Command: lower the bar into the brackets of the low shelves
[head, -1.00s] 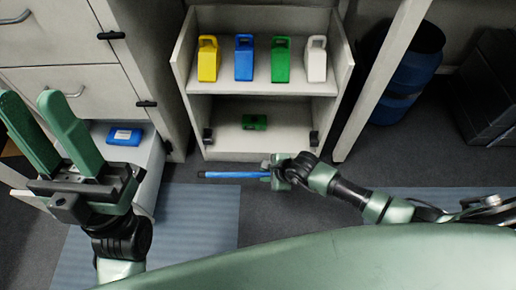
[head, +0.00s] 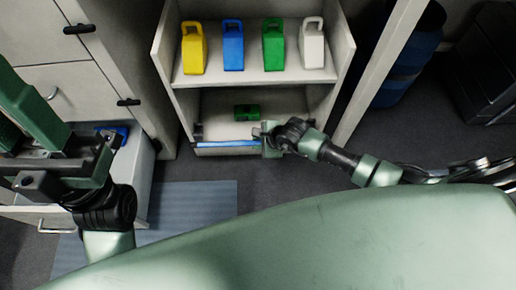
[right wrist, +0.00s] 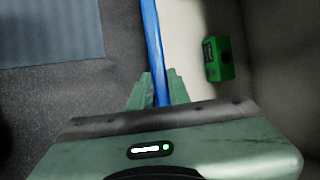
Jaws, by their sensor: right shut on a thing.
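A blue bar (head: 222,144) lies level across the front of the low shelves (head: 190,95) in the head view. My right gripper (head: 267,140) is shut on its right part; in the right wrist view the bar (right wrist: 153,40) runs out from between the fingers (right wrist: 159,90). The bar's left end is close to the left dark bracket (head: 198,131); I cannot tell whether it touches. The right bracket is hidden behind my right gripper and arm. My left gripper (head: 20,110) is at the left edge, its fingers apart and empty, partly cut off.
Yellow (head: 194,50), blue (head: 233,48), green (head: 273,47) and white (head: 312,45) jugs stand on the upper shelf. A green box (head: 247,112) lies on the lower shelf. A drawer cabinet (head: 50,60) stands left. A blue barrel (head: 405,65) stands right.

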